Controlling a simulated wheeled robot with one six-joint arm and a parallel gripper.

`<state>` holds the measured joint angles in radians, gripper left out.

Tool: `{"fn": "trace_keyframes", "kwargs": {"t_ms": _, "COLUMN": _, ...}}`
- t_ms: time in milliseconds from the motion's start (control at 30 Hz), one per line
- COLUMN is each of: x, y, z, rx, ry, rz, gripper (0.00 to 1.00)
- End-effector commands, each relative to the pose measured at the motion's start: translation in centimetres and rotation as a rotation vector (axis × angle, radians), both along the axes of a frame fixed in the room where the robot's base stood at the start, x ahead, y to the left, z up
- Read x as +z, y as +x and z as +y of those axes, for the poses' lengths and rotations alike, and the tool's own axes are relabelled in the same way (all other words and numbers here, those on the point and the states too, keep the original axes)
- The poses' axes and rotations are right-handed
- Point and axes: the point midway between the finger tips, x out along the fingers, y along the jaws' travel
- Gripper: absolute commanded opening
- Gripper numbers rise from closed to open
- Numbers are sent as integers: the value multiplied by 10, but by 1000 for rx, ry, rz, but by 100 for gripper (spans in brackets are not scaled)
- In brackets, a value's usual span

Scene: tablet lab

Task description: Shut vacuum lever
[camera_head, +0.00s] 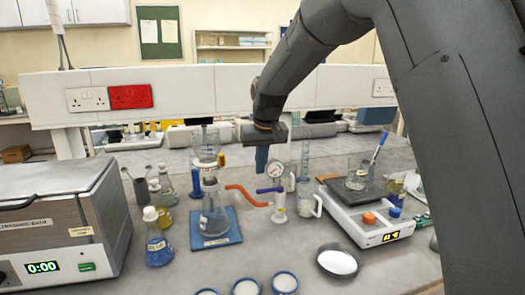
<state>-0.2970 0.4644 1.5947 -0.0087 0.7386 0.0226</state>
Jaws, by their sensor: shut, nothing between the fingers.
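The vacuum setup stands mid-bench: a flask (215,222) on a blue base (190,240), with a clear funnel above it. An orange-red hose (244,195) runs right from it to a small white post (279,208) with a blue-purple lever (269,190) lying roughly level across its top. A round pressure gauge (277,176) sits just behind and above the lever. My gripper (262,168) points down, shut and empty, with its blue tip above and slightly left of the lever. I cannot tell whether it touches the lever.
An ultrasonic bath (60,215) fills the left, with a blue-liquid flask (157,240) beside it. A hotplate-like device (365,222) with a beaker stands right. A white dish (338,262) and several blue-rimmed cups (285,282) lie in front. A shelf beam (200,90) crosses behind.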

Motion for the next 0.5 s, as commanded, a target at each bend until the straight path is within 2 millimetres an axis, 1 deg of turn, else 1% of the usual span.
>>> {"fn": "trace_keyframes", "kwargs": {"t_ms": 33, "x": -9, "y": 2, "z": 1, "rx": 0, "ry": -1, "rz": 5, "gripper": 0}}
{"fn": "trace_keyframes", "kwargs": {"t_ms": 67, "x": -14, "y": 4, "z": 1, "rx": 0, "ry": -1, "rz": 3, "gripper": 0}}
{"fn": "trace_keyframes", "kwargs": {"t_ms": 133, "x": -17, "y": -7, "z": -2, "rx": 0, "ry": -1, "rz": 2, "gripper": 0}}
{"fn": "trace_keyframes", "kwargs": {"t_ms": 267, "x": -26, "y": -20, "z": -5, "rx": 0, "ry": -1, "rz": 2, "gripper": 0}}
{"fn": "trace_keyframes", "kwargs": {"t_ms": 400, "x": -32, "y": -27, "z": -7, "rx": 0, "ry": 0, "rz": 1, "gripper": 0}}
{"fn": "trace_keyframes", "kwargs": {"t_ms": 500, "x": -34, "y": -28, "z": -8, "rx": 0, "ry": 0, "rz": 0, "gripper": 0}}
